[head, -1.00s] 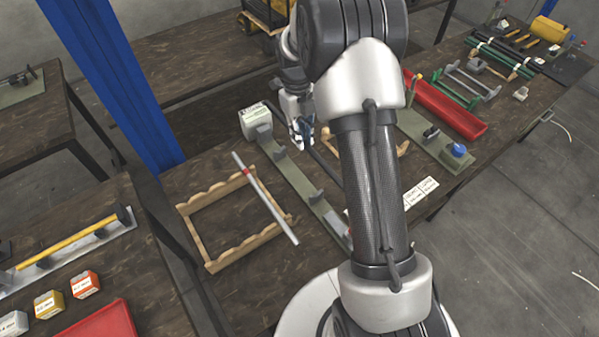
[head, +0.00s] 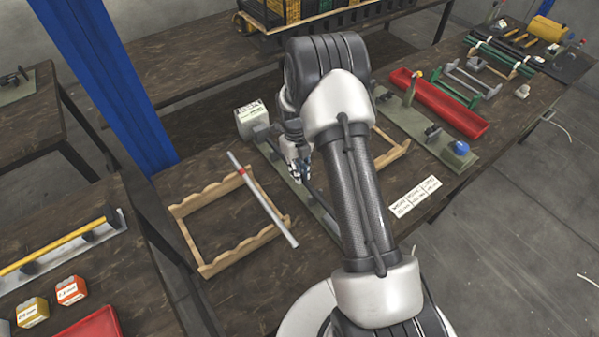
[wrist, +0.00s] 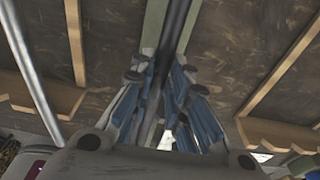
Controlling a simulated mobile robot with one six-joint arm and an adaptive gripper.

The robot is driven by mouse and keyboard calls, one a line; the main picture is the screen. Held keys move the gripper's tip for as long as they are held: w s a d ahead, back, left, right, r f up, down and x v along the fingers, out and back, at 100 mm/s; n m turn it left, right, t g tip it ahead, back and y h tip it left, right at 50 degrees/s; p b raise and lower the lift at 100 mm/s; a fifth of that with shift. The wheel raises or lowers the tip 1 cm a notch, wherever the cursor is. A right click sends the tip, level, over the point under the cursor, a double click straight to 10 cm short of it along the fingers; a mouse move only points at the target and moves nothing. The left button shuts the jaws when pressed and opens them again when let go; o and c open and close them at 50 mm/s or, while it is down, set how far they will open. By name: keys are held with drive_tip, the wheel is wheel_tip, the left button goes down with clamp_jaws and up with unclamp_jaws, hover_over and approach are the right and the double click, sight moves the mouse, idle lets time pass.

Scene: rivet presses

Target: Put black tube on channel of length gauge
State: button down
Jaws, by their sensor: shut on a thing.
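My gripper (head: 301,172) is over the length gauge (head: 252,117), a long grey-green strip with a labelled grey block at its far left end. In the wrist view my gripper (wrist: 168,95) is shut on the black tube (wrist: 179,18), which passes between the blue-padded fingers. The tube runs roughly lengthwise along the gauge strip, which shows beneath it in the wrist view (wrist: 153,24). My arm hides much of the gauge and tube in the head view. I cannot tell whether the tube touches the channel.
A grey tube with a red band (head: 262,200) lies across a scalloped wooden rack (head: 205,268) left of the gauge. Another wooden rack (head: 397,150) is partly hidden behind my arm. A label card (head: 414,196), a green-grey fixture (head: 420,132) and a red tray (head: 440,105) are to the right.

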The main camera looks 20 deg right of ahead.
drive_tip(key=shift+r, duration=0.1)
drive_tip(key=shift+f, duration=0.2)
drive_tip(key=c, duration=1.5)
unclamp_jaws()
drive_tip(key=shift+c, duration=0.2)
drive_tip(key=shift+r, duration=0.1)
